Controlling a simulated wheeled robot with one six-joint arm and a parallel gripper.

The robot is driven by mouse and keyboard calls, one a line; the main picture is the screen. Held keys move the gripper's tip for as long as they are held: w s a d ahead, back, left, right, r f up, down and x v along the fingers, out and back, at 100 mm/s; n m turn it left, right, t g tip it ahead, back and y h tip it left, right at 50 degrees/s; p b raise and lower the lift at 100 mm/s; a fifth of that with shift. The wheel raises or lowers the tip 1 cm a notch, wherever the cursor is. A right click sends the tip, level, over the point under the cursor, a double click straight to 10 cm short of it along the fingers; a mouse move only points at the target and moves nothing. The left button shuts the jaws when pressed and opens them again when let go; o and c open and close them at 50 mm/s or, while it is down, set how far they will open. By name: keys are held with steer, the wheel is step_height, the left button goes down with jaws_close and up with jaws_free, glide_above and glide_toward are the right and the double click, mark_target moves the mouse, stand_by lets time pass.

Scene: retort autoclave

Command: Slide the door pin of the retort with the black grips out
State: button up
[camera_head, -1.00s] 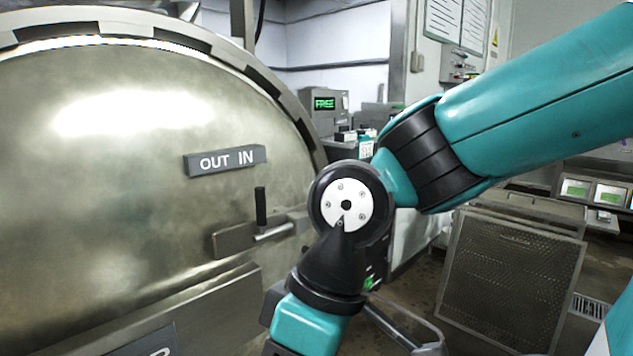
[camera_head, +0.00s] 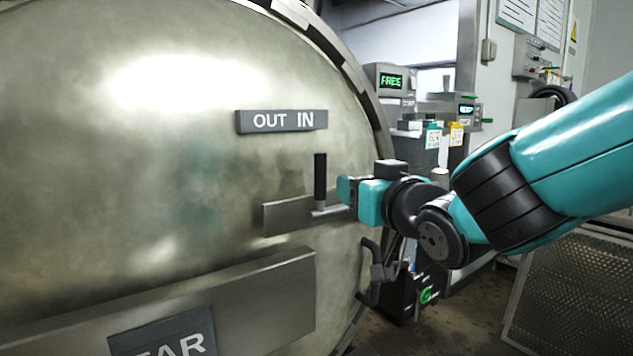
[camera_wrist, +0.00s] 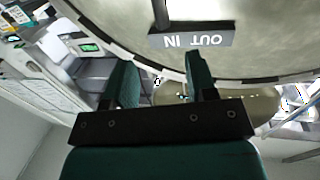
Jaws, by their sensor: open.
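The door pin shows in the head view as a short metal bar (camera_head: 331,210) with an upright black grip (camera_head: 320,178). It sits at a flat metal bracket on the large round retort door (camera_head: 200,200), below the OUT IN label (camera_head: 282,121). My gripper (camera_head: 345,190) is just right of the black grip, near the door. In the wrist view my gripper (camera_wrist: 160,60) is open, with nothing between its two teal fingers. There a dark bar (camera_wrist: 161,12), probably the black grip, stands at the top edge beyond the fingertips, beside the upside-down label.
A dark hooked handle (camera_head: 375,272) hangs at the door's rim below my gripper. A wide metal bar (camera_head: 260,300) crosses the door lower down. A machine with a green FREE display (camera_head: 391,80) stands behind. A perforated panel (camera_head: 575,290) stands at lower right.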

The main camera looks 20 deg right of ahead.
mark_target(317, 165)
steer(key=w+p, duration=0.5)
steer(key=p, duration=0.3)
steer(key=w+a+p, duration=0.1)
steer(key=w+p, duration=0.4)
steer(key=p, duration=0.3)
steer(key=w+r+p, duration=0.1)
steer(key=w+p, duration=0.4)
steer(key=p, duration=0.3)
steer(key=shift+w+a, duration=0.25)
steer(key=shift+a, duration=0.15)
steer(key=shift+w+a+f+p, duration=0.1)
steer(key=shift+w+p, duration=0.5)
steer(key=shift+p, duration=0.3)
steer(key=shift+w+f+p, duration=0.2)
steer(key=shift+w+p, duration=0.1)
steer(key=shift+p, duration=0.05)
steer(key=shift+c, duration=0.3)
